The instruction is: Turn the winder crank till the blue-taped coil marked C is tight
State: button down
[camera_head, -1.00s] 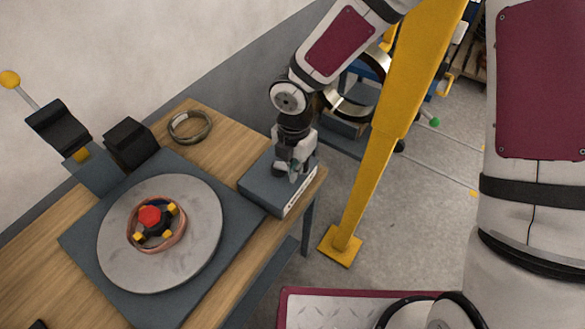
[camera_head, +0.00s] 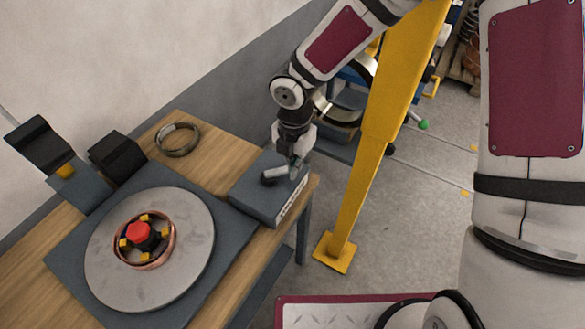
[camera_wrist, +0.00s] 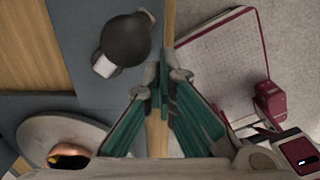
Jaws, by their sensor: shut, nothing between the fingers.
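The winder's round grey plate (camera_head: 198,240) sits on the bench at left. A copper coil (camera_head: 171,250) lies around its red-topped hub (camera_head: 139,232) with yellow pegs. I cannot make out blue tape or a letter C. The crank handle (camera_head: 275,175), dark at one end, shows above the grey box (camera_head: 258,203) at the bench edge. In the wrist view its dark round knob (camera_wrist: 125,40) is left of my fingers. My gripper (camera_head: 296,160) is shut and empty, just right of the handle; its green fingertips (camera_wrist: 164,82) meet in the wrist view. Part of the coil (camera_wrist: 68,150) shows there too.
A loose ring coil (camera_head: 177,140) lies at the back of the bench, near a black box (camera_head: 117,152). A yellow post (camera_head: 372,170) stands on the floor right of the bench. A maroon-edged plate (camera_head: 350,312) is at the bottom.

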jog(key=shift+w+d, duration=0.25)
jog(key=shift+w, duration=0.6)
jog(key=shift+w, duration=0.1)
jog(key=shift+w+a+b, duration=0.2)
jog(key=shift+w+b, duration=0.65)
jog(key=shift+w, duration=0.7)
jog(key=shift+s, duration=0.1)
jog(key=shift+w+a+b, duration=0.4)
jog(key=shift+w, duration=0.25)
jog(key=shift+w+a+b, duration=0.4)
jog(key=shift+w, duration=0.2)
